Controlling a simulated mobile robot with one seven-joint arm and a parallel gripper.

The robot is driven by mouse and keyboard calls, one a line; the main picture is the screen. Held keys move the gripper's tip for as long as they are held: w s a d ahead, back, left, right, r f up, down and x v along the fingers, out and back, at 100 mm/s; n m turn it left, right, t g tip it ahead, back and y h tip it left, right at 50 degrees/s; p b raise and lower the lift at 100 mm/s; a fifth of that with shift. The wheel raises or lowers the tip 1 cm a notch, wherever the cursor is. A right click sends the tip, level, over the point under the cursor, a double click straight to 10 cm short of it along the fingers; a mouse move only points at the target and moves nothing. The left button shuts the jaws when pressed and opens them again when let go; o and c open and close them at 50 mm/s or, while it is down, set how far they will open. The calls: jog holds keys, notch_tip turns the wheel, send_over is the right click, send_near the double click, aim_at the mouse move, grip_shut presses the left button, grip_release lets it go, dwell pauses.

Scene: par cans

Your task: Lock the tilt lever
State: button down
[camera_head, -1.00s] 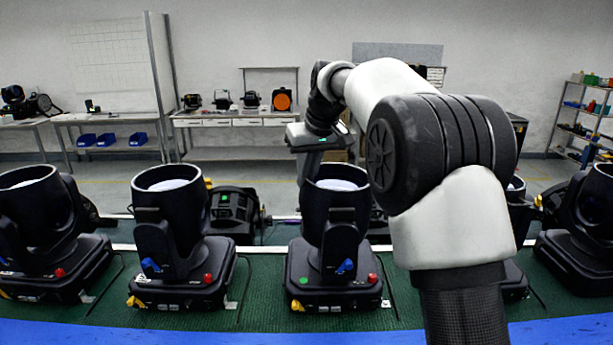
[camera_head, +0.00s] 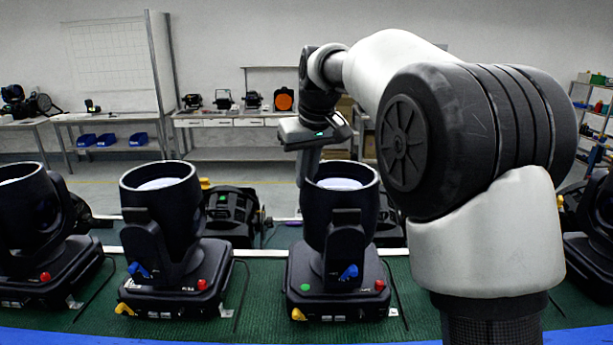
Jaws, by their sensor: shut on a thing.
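A black stage light with a green dot (camera_head: 305,288) on its base stands in the middle, its round head (camera_head: 340,215) opening upward. A small blue lever (camera_head: 349,272) sits low on the front of its yoke, beside a red knob (camera_head: 379,285). A yellow lever (camera_head: 298,314) sticks out at the base's front left corner. My gripper (camera_head: 305,172) points down at the back left of the head's rim, shut on the head. The fingertips are mostly hidden behind the rim, so the exact contact does not show. The gripper is well above the blue lever.
Similar lights stand left (camera_head: 160,230) and right (camera_head: 590,235) on the green mat (camera_head: 255,300), with more in a row behind. My forearm covers the area just right of the middle light. Work tables (camera_head: 225,122) stand at the back wall.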

jog(key=shift+a, duration=0.1)
jog(key=c, duration=1.9)
grip_release()
jog(key=shift+f, duration=0.1)
jog(key=p+v, duration=0.1)
jog(key=v, duration=1.6)
jog(key=shift+r+p, duration=0.25)
jog(key=shift+p, duration=0.15)
jog(key=shift+s, duration=0.1)
